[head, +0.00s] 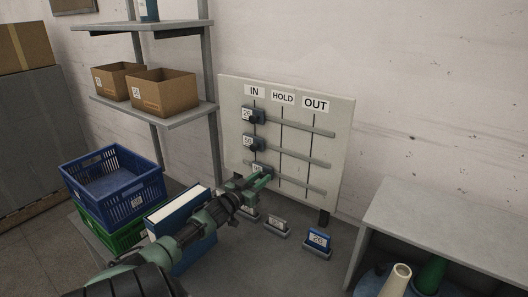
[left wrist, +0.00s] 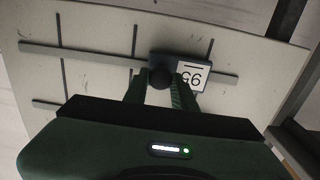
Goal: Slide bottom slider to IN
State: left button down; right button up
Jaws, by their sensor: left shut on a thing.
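A pale upright board (head: 330,130) carries three horizontal rails under the labels IN, HOLD and OUT. The bottom slider (head: 262,169) is a dark block with a white number tag. It sits near the IN line, slightly to its HOLD side and a little further right than the two sliders above. My left gripper (head: 262,179) reaches it from below and is shut on its round knob. The left wrist view, upside down, shows the bottom slider (left wrist: 180,61) with its dark knob (left wrist: 160,78) between the fingers. My right gripper is not in view.
The top slider (head: 254,115) and middle slider (head: 254,144) sit at IN. Small tagged blocks, one a blue block (head: 318,240), stand below the board. A blue crate (head: 112,188) and shelf boxes are at left; a grey table (head: 455,225) is at right.

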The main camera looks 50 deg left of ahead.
pick_arm(q)
jog(key=c, duration=1.2)
grip_release()
jog(key=shift+o, duration=0.2)
